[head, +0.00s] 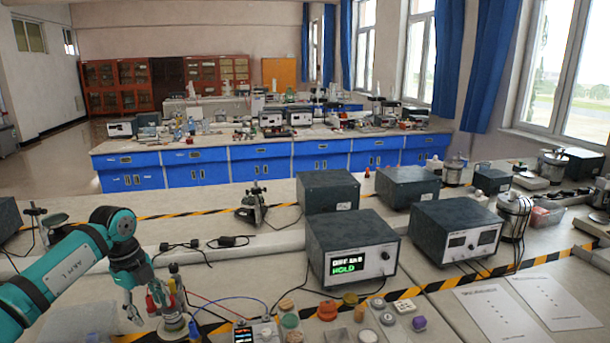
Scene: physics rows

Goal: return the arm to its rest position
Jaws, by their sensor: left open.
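My left arm (75,262) comes in from the left, teal and grey. My left gripper (142,303) points down over the near left part of the bench, its fingers apart. It is close to a group of small items with red and dark tops (160,300) on a round base; I cannot tell whether it touches them. I see nothing held between its fingers. My right gripper does not show.
A box with a green lit display (350,247) stands right of the middle, with another metered box (457,232) beside it. Corks and coloured caps (327,310) lie at the front. Cables cross the bench. Paper sheets (540,300) lie at the right.

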